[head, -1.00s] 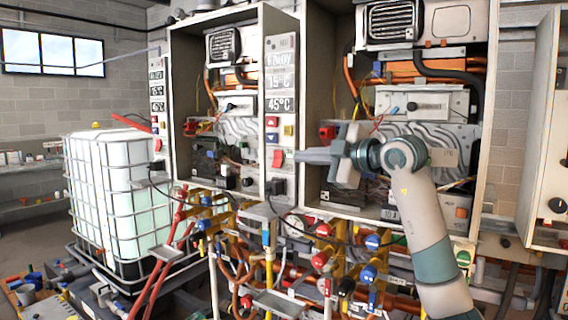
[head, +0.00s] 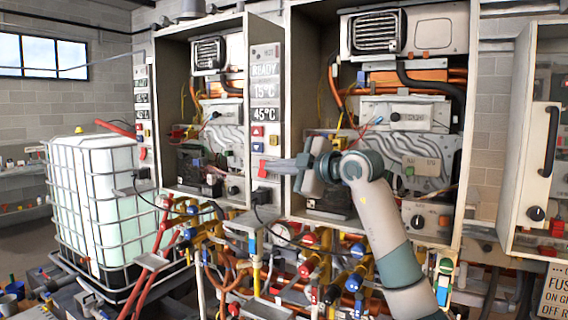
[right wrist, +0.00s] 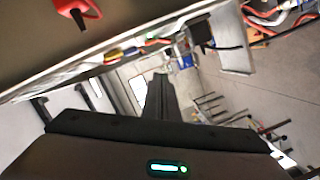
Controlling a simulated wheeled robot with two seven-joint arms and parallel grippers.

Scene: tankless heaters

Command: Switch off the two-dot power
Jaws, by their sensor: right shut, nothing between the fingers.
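A control strip (head: 266,92) on the middle heater cabinet carries displays reading READY, 15°C and 45°C, small coloured buttons and a red rocker switch (head: 262,169) low down. My right gripper (head: 272,166) points left with shut, empty fingers. Its tips are at the right side of this red rocker; I cannot tell if they touch. Another strip (head: 142,108) at the left has its own red rocker (head: 143,153). No dot marks are legible. The right wrist view shows a red switch (right wrist: 74,8) on a panel at top left and my dark finger (right wrist: 160,95). My left gripper is out of view.
Open heater cabinets (head: 410,120) show pipes and wiring behind my right arm. Valves and coloured pipes (head: 310,265) crowd the space below. A caged white tank (head: 100,190) stands at left. A cabinet with a black handle (head: 551,140) is at right.

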